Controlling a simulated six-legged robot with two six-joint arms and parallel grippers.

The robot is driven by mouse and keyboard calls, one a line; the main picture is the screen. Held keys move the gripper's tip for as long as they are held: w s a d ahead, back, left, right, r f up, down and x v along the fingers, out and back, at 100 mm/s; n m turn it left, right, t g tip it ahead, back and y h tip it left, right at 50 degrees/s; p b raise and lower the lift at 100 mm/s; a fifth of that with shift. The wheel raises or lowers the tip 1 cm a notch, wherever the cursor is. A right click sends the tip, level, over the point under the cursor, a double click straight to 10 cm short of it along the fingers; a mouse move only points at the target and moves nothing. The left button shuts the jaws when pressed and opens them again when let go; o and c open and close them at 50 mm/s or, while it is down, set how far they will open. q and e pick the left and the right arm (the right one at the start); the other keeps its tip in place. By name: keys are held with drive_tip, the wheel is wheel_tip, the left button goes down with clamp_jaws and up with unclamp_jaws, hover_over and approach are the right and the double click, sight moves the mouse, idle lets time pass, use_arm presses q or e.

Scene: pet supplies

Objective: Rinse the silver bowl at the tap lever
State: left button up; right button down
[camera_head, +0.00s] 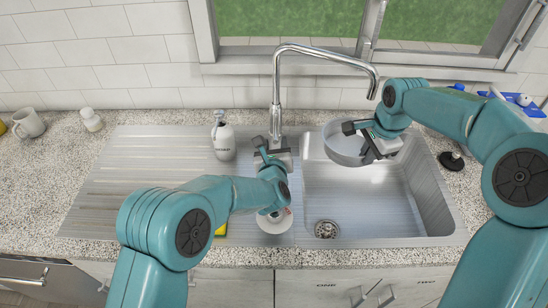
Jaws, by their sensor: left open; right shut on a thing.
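The silver bowl (342,148) is held over the back of the sink basin (330,195), below and slightly left of the end of the tap spout (373,88). My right gripper (361,143) is shut on the bowl's right side. My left gripper (272,150) is open at the foot of the tap (276,118). The tap lever cannot be made out; the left gripper covers that spot, and I cannot tell whether it touches the lever. No water stream is visible.
A soap bottle (223,140) stands left of the tap. A white round item (275,224) and a yellow item (221,230) sit partly behind my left arm. A black stopper (451,161) lies right of the sink. A mug (28,123) stands far left.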

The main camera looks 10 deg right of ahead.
use_arm(q)
drive_tip(key=v, duration=0.8)
drive_tip(key=shift+s, duration=0.15)
use_arm(e)
drive_tip(key=shift+r, duration=0.1)
use_arm(q)
drive_tip(key=shift+f+b, duration=1.4)
drive_tip(key=shift+b, duration=0.05)
drive_tip(key=shift+f+b, duration=0.55)
use_arm(e)
drive_tip(key=s+a, duration=0.4)
drive_tip(key=a, duration=0.3)
